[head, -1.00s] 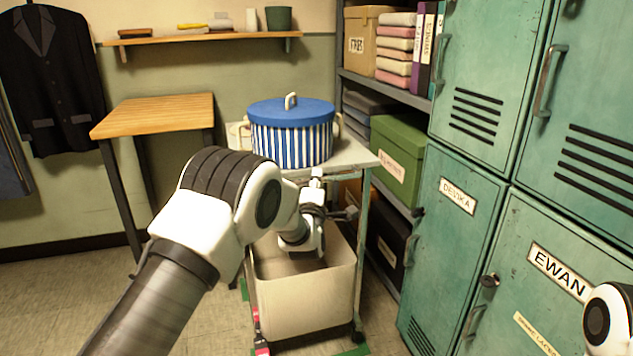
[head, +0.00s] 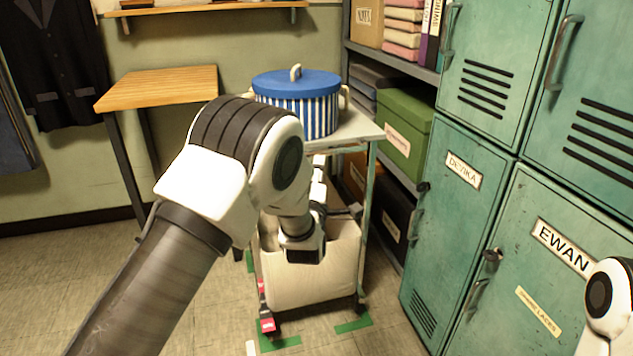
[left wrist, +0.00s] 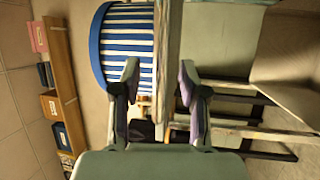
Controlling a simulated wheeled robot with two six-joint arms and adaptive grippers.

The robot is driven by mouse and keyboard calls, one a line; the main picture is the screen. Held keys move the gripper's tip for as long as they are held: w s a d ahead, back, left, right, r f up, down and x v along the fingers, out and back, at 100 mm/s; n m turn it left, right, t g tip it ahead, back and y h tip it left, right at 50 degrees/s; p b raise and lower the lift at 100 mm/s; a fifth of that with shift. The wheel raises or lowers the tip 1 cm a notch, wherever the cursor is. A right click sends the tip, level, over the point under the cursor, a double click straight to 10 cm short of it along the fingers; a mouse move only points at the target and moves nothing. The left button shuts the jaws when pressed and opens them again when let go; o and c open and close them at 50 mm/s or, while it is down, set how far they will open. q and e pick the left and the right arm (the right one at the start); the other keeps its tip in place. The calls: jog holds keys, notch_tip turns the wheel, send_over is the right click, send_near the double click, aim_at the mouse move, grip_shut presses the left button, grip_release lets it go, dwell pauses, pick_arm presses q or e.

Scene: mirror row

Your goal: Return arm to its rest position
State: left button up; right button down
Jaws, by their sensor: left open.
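My left arm (head: 160,275) reaches forward from the lower left of the head view. Its wrist (head: 300,240) is in front of the cream bin of the trolley, below the blue-striped pot. In the left wrist view my left gripper (left wrist: 157,68) has its two fingers apart with nothing held between them. In the head view the fingers are mostly hidden by the wrist. Part of my right arm (head: 608,300) shows at the lower right edge; its gripper is out of view.
The pot (head: 297,112) with a blue lid stands on the trolley top (head: 358,127), above the cream bin (head: 310,285). Green lockers (head: 450,215) and a shelf unit (head: 393,60) close off the right. A wooden table (head: 160,87) stands at the left. The floor at front left is clear.

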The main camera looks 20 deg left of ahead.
pick_arm(q)
jog(key=v, duration=0.4)
jog(key=shift+s, duration=0.15)
jog(key=shift+f, duration=0.15)
